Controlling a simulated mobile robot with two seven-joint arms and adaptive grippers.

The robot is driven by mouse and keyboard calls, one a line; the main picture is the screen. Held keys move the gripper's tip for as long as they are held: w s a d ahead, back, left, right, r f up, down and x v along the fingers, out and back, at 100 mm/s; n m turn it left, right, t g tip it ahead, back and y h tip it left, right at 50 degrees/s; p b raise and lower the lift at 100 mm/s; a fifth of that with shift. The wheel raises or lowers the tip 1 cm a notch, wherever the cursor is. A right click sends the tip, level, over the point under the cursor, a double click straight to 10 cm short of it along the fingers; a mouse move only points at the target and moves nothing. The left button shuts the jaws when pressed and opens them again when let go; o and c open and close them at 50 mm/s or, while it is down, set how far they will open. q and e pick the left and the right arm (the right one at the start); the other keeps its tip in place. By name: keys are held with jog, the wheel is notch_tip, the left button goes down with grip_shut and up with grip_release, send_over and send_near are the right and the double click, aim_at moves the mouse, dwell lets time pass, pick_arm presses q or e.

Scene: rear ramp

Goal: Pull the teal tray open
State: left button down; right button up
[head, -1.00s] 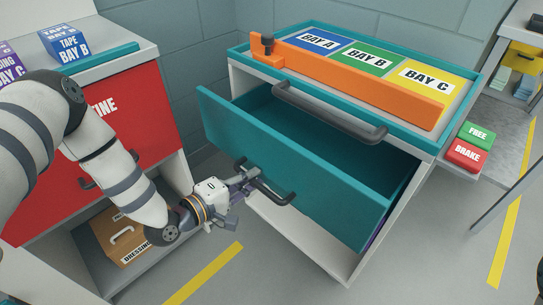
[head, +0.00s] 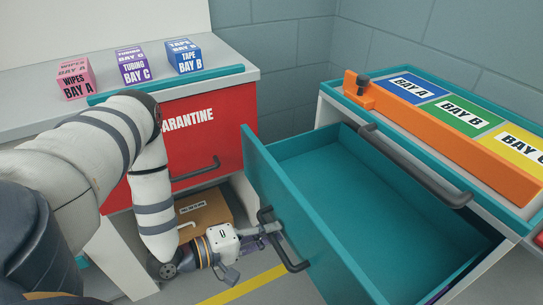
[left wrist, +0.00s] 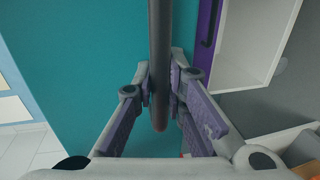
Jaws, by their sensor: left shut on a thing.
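The teal tray (head: 335,195) is a deep drawer in a white cabinet. It stands well out of the cabinet, and the part of its inside that I see is empty. Its dark handle (head: 285,248) is on the front panel. My left gripper (head: 274,228) is shut on this handle. In the left wrist view the handle bar (left wrist: 159,50) runs between the purple-padded fingers of my left gripper (left wrist: 160,90), with the teal front behind. My right gripper is in neither view.
Pink, purple and blue boxes stand on the counter (head: 40,90). The cabinet top carries an orange bar (head: 440,140) beside bay labels. A yellow line (head: 240,285) marks the floor.

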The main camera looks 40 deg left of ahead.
pick_arm(q)
jog(key=c, duration=1.6)
grip_release()
jog(key=shift+s, duration=0.1)
jog(key=v, duration=1.1)
jog(key=shift+s, duration=0.35)
jog(key=shift+a+r, duration=0.1)
jog(key=shift+a, duration=0.05)
